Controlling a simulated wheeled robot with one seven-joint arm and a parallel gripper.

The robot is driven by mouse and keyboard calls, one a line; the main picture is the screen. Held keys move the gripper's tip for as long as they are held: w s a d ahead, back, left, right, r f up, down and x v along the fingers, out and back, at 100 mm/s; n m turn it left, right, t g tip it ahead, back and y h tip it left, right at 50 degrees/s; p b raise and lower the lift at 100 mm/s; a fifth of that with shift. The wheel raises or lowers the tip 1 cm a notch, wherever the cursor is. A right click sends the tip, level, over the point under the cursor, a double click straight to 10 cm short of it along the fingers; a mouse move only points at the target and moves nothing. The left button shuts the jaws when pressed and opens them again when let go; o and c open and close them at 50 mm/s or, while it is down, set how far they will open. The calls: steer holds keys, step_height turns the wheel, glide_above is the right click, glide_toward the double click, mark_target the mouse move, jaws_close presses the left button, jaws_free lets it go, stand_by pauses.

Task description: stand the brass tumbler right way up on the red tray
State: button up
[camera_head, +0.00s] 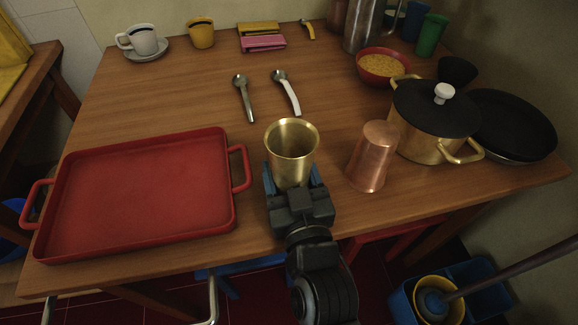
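The brass tumbler (291,168) is in the middle of the head view, near the table's front edge, with its open mouth facing up toward the camera. My gripper (292,183) comes from the front, with a finger on each side of the tumbler's lower part, and looks shut on it. The tumbler's base is hidden by my gripper, so I cannot tell whether it touches the table. The red tray (237,205) lies flat and empty on the left of the table, a short way left of the tumbler.
A copper tumbler (371,158) stands mouth down just right of my gripper. A brass pot (420,143) with a black lid and a black pan (515,125) are farther right. Two spoons (245,98) (287,92) lie behind the brass tumbler.

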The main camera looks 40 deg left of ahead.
steer(key=shift+s+d+f+g, duration=0.1)
steer(key=shift+f+g, duration=0.2)
steer(key=shift+f, duration=0.85)
steer(key=shift+r+p, duration=0.6)
steer(key=shift+p, duration=0.05)
steer(key=shift+s+d, duration=0.3)
steer(key=shift+d, duration=0.1)
steer(key=shift+r+b+v, duration=0.15)
steer(key=shift+b+v, duration=0.3)
steer(key=shift+v, duration=0.85)
steer(key=shift+r+b+v, duration=0.1)
steer(key=shift+b+v, duration=0.3)
steer(key=shift+v, duration=0.95)
steer(key=b+v, duration=0.1)
steer(key=v, duration=0.6)
steer(key=shift+s+b, duration=0.2)
steer(key=shift+b, duration=0.15)
